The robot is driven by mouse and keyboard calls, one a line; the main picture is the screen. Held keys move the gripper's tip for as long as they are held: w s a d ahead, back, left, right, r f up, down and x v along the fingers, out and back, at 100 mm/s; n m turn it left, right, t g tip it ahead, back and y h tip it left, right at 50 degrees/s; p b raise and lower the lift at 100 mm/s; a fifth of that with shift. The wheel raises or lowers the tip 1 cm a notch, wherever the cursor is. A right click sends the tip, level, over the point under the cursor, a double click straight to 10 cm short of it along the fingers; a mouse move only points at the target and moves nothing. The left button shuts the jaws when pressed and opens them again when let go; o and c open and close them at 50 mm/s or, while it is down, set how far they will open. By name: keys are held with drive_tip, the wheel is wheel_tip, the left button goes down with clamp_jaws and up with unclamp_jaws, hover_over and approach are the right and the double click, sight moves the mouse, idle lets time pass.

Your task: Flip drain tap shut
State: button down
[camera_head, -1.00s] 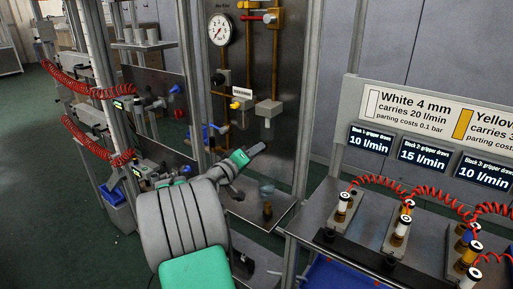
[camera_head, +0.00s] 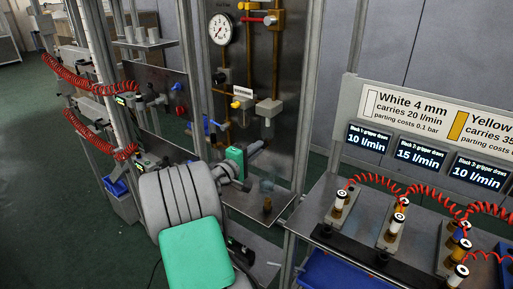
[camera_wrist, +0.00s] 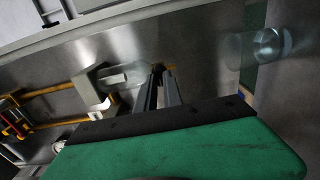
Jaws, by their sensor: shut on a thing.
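The drain tap (camera_wrist: 162,66) is a small brass-coloured piece between my fingertips in the wrist view, mostly hidden by them. It lies just beyond the end of a clear filter bowl (camera_wrist: 124,76). My gripper (camera_wrist: 161,82) is shut on it, its two dark fingers close together. In the head view my gripper (camera_head: 262,144) reaches the steel panel just below the bowl (camera_head: 268,126), and the tap cannot be made out there. The tap's handle angle is not clear.
A clear cup (camera_head: 266,186) and a brass fitting (camera_head: 267,206) are below my gripper, by the steel shelf (camera_head: 240,201). A pressure gauge (camera_head: 220,29), a red handle (camera_head: 260,20) and brass pipes are above. A bench with coiled red hoses (camera_head: 425,190) stands at right.

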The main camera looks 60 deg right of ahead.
idle(0.4)
drive_tip(key=c, duration=1.5)
unclamp_jaws()
drive_tip(key=a, duration=0.2)
drive_tip(key=a+b, duration=0.1)
drive_tip(key=a, duration=0.2)
drive_tip(key=w+a+b, duration=0.1)
drive_tip(key=a, duration=0.1)
drive_tip(key=shift+w+a, duration=0.1)
drive_tip(key=shift+a, duration=0.3)
